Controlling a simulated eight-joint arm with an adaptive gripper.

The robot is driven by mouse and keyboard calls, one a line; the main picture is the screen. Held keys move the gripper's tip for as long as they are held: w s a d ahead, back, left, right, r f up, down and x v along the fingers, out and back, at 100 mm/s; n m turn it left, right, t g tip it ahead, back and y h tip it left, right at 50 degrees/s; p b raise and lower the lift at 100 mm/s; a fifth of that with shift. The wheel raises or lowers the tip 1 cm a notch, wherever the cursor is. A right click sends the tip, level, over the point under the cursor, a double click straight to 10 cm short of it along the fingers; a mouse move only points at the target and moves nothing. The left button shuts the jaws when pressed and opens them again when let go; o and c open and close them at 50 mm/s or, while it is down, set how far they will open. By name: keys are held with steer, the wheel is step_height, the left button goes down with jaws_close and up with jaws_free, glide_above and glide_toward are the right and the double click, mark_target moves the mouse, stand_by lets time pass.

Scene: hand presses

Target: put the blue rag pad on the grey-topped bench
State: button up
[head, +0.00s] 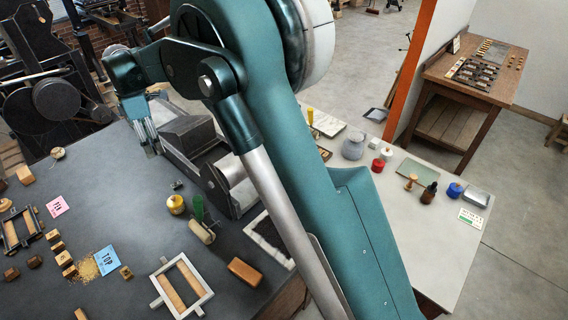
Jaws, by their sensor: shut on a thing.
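My gripper (146,134) points down over the dark grey-topped bench (110,165), beside the grey metal press. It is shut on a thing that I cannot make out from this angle. A small round blue item (455,190) stands on the light-topped bench (430,240) at the right, apart from my gripper. I cannot tell whether this is the blue rag pad or a jar. No other blue pad shows clearly; my arm crosses the middle of the view and hides part of both benches.
The press (188,140) stands close to my gripper. A red round item (378,165) stands on the light bench.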

steer(key=w+d+m, duration=0.1)
steer(key=w+d, duration=0.3)
steer(key=d, duration=0.8)
steer(key=w+d+m, duration=0.1)
steer(key=w+d, duration=0.4)
steer(key=d, duration=0.6)
steer(key=w+d+m, duration=0.2)
steer(key=w+d, duration=0.2)
steer(key=d, duration=0.8)
steer(key=s+d+m+b, duration=0.2)
steer(key=s+d+m, duration=0.1)
steer(key=d, duration=3.3)
steer(key=s+d+m, duration=0.2)
steer(key=s+d, duration=0.5)
steer(key=d, duration=0.6)
steer(key=s+d+m, duration=0.1)
steer(key=s+d, duration=0.5)
steer(key=d, duration=0.7)
steer(key=s+d+m, duration=0.4)
steer(key=s+d, duration=1.5)
steer(key=s, duration=0.2)
step_height(320, 180, down, 21)
steer(key=shift+a+f+b, duration=0.2)
steer(key=shift+a+b, duration=0.15)
steer(key=shift+b, duration=0.05)
